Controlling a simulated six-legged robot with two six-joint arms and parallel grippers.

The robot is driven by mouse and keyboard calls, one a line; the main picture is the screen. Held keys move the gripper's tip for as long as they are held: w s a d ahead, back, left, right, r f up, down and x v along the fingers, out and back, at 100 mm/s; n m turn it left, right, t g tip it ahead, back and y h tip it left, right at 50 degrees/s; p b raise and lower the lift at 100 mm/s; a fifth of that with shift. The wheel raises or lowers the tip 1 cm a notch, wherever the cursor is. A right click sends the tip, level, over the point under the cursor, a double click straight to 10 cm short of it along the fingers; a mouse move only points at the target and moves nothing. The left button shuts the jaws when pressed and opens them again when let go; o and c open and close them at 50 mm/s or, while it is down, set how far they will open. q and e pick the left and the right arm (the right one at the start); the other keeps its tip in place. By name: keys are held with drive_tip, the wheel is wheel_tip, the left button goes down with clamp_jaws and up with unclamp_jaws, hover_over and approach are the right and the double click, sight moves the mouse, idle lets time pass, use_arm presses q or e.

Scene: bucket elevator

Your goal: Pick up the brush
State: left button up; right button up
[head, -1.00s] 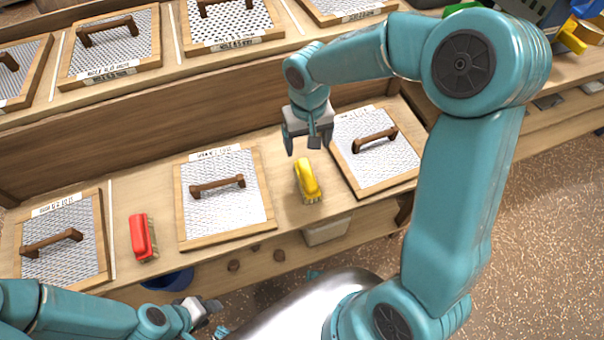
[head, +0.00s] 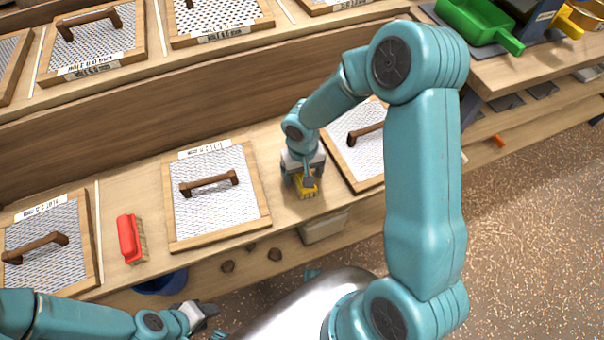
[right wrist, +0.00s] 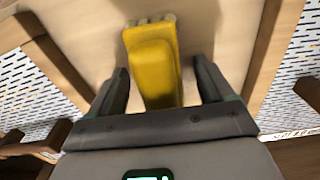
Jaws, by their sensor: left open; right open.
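A yellow brush (head: 306,187) lies on the wooden bench between two framed screens. In the head view my right gripper (head: 304,180) is down over it and hides most of it. In the right wrist view the yellow brush (right wrist: 155,65) lies between the two open fingers of the right gripper (right wrist: 165,80), with a gap on each side. A red brush (head: 130,238) lies further left on the bench. My left gripper (head: 205,312) is open and empty at the lower left, in front of the bench and apart from both brushes.
Framed mesh screens with brown handles flank the yellow brush: one on the left (head: 213,192) and one on the right (head: 350,135), partly behind my arm. More screens stand on the raised shelf behind. A green scoop (head: 478,22) is at the back right.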

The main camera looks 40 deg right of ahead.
drive_tip(key=c, duration=1.2)
drive_tip(key=shift+r, duration=0.1)
wheel_tip(320, 180, up, 20)
drive_tip(key=p, duration=0.4)
